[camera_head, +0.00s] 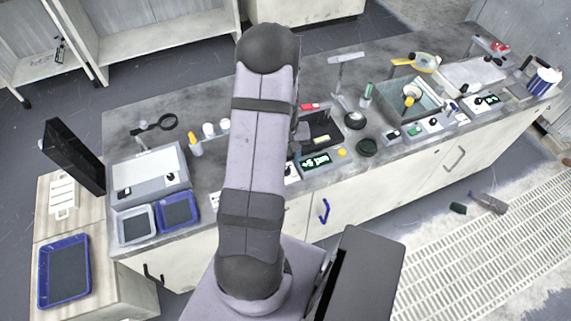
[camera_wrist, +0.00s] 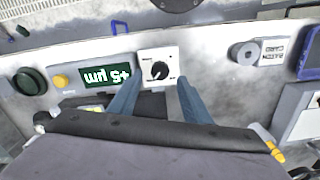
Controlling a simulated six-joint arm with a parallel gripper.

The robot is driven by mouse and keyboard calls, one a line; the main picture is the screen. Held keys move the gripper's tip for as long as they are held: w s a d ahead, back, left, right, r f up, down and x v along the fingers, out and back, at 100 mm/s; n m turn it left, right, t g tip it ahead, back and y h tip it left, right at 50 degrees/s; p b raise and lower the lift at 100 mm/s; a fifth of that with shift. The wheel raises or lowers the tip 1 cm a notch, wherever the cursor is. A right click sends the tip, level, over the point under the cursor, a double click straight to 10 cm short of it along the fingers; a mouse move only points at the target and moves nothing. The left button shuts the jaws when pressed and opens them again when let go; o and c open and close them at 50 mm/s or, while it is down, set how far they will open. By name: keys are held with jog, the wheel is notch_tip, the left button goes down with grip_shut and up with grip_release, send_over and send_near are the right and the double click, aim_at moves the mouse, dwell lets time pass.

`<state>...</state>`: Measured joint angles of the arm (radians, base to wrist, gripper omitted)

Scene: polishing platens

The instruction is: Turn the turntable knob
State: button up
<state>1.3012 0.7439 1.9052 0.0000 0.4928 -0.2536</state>
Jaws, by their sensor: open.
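A black round knob (camera_wrist: 159,70) with a white pointer mark sits on a small white panel (camera_wrist: 148,55) in the wrist view. Its printed label is too small to read. My gripper (camera_wrist: 157,91) is open, with one blue finger towards each side of the panel's near edge. The fingertips show apart from the knob, and nothing is between them. In the head view my arm hides the gripper and partly covers the panel (camera_head: 291,171). No turntable platter can be made out clearly.
Beside the panel are a green-lit display (camera_wrist: 105,76), a yellow button (camera_wrist: 61,81) and a dark green round piece (camera_wrist: 30,81). On the other side stands a grey round part (camera_wrist: 244,53). The head view shows blue trays (camera_head: 178,212) and several other control panels (camera_head: 437,123) along the bench.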

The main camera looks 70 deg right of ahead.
jog(key=shift+f+p, duration=0.45)
jog(key=shift+f, duration=1.5)
jog(key=c, duration=1)
jog(key=shift+c, duration=0.2)
